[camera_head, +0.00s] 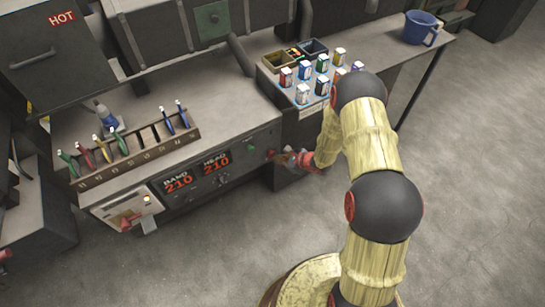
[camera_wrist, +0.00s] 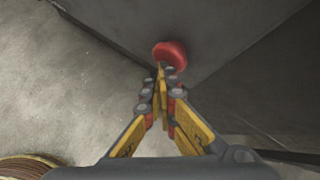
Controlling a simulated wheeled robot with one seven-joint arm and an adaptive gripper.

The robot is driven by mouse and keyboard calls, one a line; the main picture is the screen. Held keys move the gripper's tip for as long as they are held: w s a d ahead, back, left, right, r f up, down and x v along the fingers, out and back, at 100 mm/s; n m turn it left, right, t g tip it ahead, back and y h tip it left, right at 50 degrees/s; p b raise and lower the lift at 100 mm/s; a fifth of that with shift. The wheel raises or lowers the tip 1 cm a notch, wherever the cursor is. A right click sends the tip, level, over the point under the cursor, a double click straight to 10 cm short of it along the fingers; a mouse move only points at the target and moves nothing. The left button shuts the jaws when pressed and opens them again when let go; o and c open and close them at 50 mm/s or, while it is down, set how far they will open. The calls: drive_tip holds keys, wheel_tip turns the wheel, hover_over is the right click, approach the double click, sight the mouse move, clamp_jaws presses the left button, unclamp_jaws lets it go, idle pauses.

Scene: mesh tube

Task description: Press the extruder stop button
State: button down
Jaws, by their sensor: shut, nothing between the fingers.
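The red stop button (camera_wrist: 170,54) is a round red mushroom head on a grey panel face in the wrist view. In the head view a small red knob (camera_head: 270,154) shows on the right end of the machine's front panel. My gripper (camera_wrist: 162,72) is shut and empty, its fingertips right at the lower left edge of the red button. I cannot tell whether they touch it. In the head view my gripper (camera_head: 284,157) is at the panel's right end, close to the knob and partly hidden by my arm.
The front panel carries BAND and HEAD displays (camera_head: 197,176) and a green button (camera_head: 251,147). A tool rack (camera_head: 135,157) stands on the machine top. Several small cartons and a blue mug (camera_head: 420,28) are on the bench. Open floor (camera_head: 470,200) lies right.

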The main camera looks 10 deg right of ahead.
drive_tip(key=shift+s+d, duration=0.25)
drive_tip(key=shift+s, duration=0.5)
drive_tip(key=s, duration=0.1)
drive_tip(key=s+d, duration=0.1)
drive_tip(key=s, duration=0.2)
drive_tip(key=shift+s+d+b, duration=0.25)
drive_tip(key=shift+s+b, duration=0.05)
drive_tip(key=shift+s, duration=0.1)
idle(0.6)
